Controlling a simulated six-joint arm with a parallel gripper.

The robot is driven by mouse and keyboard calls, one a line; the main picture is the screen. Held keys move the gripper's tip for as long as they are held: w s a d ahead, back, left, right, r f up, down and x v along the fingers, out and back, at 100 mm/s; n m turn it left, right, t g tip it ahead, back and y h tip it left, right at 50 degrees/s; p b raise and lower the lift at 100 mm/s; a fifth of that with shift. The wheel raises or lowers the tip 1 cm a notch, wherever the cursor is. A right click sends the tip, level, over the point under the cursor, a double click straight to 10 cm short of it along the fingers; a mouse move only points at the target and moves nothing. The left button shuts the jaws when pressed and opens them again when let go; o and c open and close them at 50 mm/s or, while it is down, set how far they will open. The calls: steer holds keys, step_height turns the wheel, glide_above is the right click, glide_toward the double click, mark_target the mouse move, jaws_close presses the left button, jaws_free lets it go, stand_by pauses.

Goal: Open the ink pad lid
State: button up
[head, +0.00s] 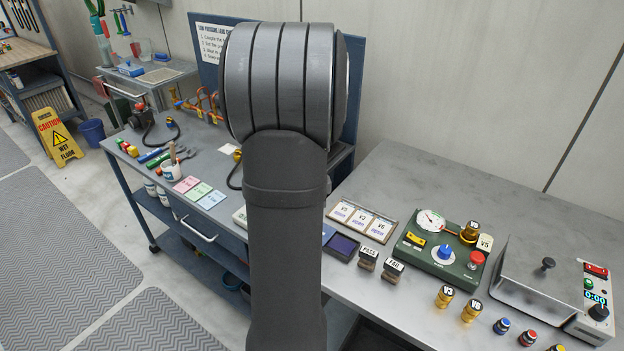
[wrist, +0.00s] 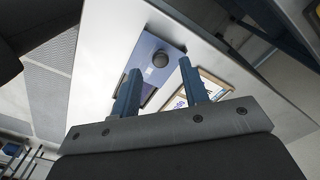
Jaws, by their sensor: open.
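The ink pad (head: 341,246) shows in the head view as a dark-framed tray with a dark purple surface, just right of my arm. A lighter blue panel (head: 328,233) beside it is partly hidden by my arm. In the wrist view a blue-grey panel (wrist: 146,50) with a dark round knob (wrist: 160,59) lies beyond my fingertips. A dark strip shows between the fingers. I cannot tell how far the lid is raised. My gripper (wrist: 159,68) is open and empty, its fingers apart either side of the knob in the picture. My arm hides it in the head view.
A card tray (head: 362,220) lies right of the pad and also shows in the wrist view (wrist: 214,86). PASS (head: 368,259) and FAIL (head: 392,271) stamps stand close by. A green gauge box (head: 444,251) is farther right. Bare bench lies behind the card tray.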

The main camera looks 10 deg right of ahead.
step_height(320, 180, up, 15)
steer(key=shift+f, duration=0.2)
stand_by(0.3)
step_height(320, 180, down, 17)
steer(key=shift+f, duration=0.15)
stand_by(0.5)
